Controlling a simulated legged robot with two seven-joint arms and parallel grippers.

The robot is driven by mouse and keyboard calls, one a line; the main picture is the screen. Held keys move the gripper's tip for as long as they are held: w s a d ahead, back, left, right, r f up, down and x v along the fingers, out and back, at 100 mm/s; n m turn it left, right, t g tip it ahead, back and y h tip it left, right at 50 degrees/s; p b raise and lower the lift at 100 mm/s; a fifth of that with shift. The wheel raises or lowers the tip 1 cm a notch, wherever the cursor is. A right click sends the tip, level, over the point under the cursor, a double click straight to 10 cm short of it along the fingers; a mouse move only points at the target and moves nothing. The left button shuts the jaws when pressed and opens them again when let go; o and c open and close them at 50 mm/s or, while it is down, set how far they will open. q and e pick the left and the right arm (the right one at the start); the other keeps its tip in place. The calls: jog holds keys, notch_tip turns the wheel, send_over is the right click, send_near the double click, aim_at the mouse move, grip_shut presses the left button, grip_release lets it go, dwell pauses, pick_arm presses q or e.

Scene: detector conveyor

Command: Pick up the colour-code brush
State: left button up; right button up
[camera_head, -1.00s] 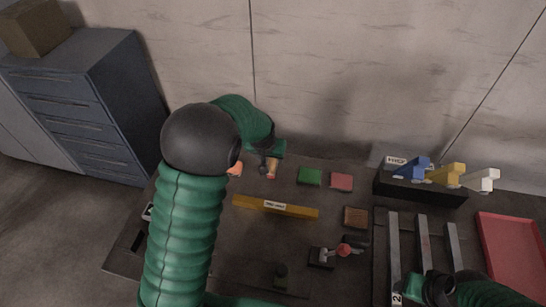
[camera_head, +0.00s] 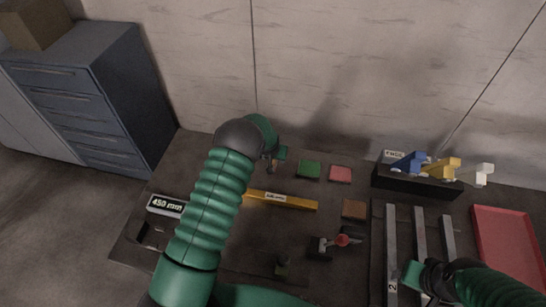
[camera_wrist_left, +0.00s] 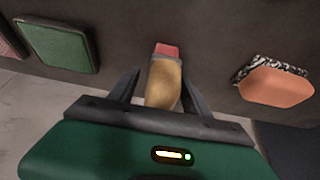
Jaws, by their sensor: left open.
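The colour-code brush, as I take it, is a short tan piece (camera_wrist_left: 165,84) with a grey band and a red end, in the left wrist view. My left gripper (camera_wrist_left: 160,76) is open, with one dark finger on each side of the tan part. I cannot tell whether either finger touches it. In the head view my left gripper (camera_head: 276,160) is at the back of the dark table, and my arm largely hides the brush there. My right gripper (camera_head: 420,277) is at the front right, over metal bars; its jaws are not clear.
A salmon pad (camera_wrist_left: 277,86) lies right of the brush in the wrist view; a green pad (camera_wrist_left: 57,46) lies left. The head view shows a red pad (camera_head: 340,173), a yellow bar (camera_head: 290,202), a black rack (camera_head: 415,183) with coloured pieces and a red tray (camera_head: 508,240).

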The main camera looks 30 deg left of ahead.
pick_arm(q)
jog(key=shift+w+f, duration=0.15)
jog(key=shift+w, duration=0.05)
jog(key=shift+s+d, duration=0.1)
jog(key=c, duration=0.6)
grip_shut()
